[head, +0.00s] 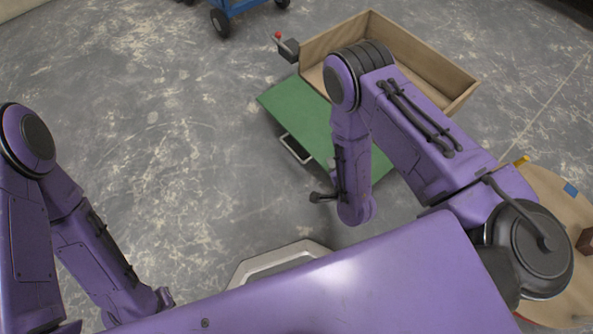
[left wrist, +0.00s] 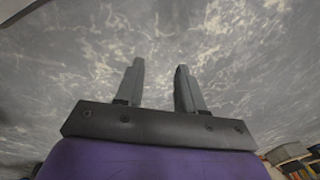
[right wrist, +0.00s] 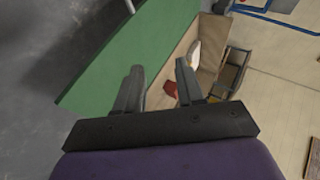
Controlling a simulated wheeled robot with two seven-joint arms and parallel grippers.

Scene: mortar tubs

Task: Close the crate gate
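The wooden crate (head: 425,58) stands at the upper right of the head view. The green gate (head: 298,112) extends out from its near left side, open, with a metal handle (head: 296,149) on its lower left edge. My right arm covers part of both. The green gate also fills the upper left of the right wrist view (right wrist: 130,50). My right gripper (right wrist: 160,70) is open and empty, its fingers in front of the gate's edge; I cannot tell whether they touch it. My left gripper (left wrist: 160,66) is open and empty over bare floor.
A dark latch block (head: 289,48) with a red-tipped lever sits by the crate's corner. A blue wheeled cart (head: 235,8) stands at the top. A round wooden surface (head: 560,205) is at the right. The grey floor left of the gate is clear.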

